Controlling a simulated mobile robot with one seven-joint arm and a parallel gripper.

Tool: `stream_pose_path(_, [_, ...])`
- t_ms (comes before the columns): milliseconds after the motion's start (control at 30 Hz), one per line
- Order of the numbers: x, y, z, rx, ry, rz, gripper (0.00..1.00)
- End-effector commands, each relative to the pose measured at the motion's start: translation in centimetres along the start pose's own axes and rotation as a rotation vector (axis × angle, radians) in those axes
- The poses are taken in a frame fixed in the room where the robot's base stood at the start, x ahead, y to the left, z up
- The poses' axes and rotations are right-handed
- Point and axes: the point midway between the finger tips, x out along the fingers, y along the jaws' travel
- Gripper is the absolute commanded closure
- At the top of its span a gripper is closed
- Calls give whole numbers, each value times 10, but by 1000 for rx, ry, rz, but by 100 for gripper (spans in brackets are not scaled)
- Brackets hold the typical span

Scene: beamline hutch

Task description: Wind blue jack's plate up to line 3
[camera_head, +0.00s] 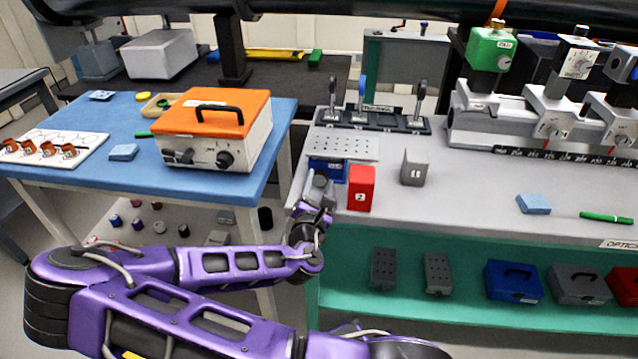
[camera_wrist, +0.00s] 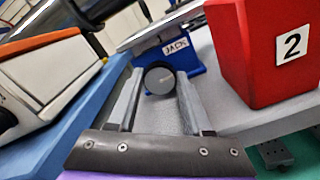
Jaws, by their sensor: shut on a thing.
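The blue jack (camera_head: 330,168) stands at the left end of the grey bench, under a pale perforated plate (camera_head: 344,147). In the wrist view its blue body (camera_wrist: 190,61) carries a "JACK" label, and a dark round knob (camera_wrist: 158,80) faces me. My gripper (camera_head: 320,184) is at the front of the jack. In the wrist view my gripper (camera_wrist: 157,88) has its two fingers on either side of the knob, shut on it. My gripper hides part of the jack in the head view. I cannot make out any height lines or line numbers.
A red block marked 2 (camera_head: 361,188) stands close right of my gripper; a grey block (camera_head: 414,167) is farther right. An orange-topped box (camera_head: 215,128) sits on the blue table to the left. Toggle clamps (camera_head: 372,118) stand behind the plate. The bench's front middle is clear.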

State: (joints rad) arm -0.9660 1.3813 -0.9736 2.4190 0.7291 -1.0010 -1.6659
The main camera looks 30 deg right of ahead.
Motion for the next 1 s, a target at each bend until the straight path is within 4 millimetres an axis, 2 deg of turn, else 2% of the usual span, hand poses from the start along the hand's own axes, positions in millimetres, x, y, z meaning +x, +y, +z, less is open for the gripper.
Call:
stream_pose_path(367, [0, 0, 0, 4, 1, 0, 100])
stream_pose_path(400, [0, 0, 0, 4, 1, 0, 43])
stream_pose_path(533, [0, 0, 0, 4, 1, 0, 20])
stream_pose_path(867, [-2, 0, 0, 3, 1, 0, 20])
stream_pose_path(1000, [-16, 1, -1, 2, 3, 1, 20])
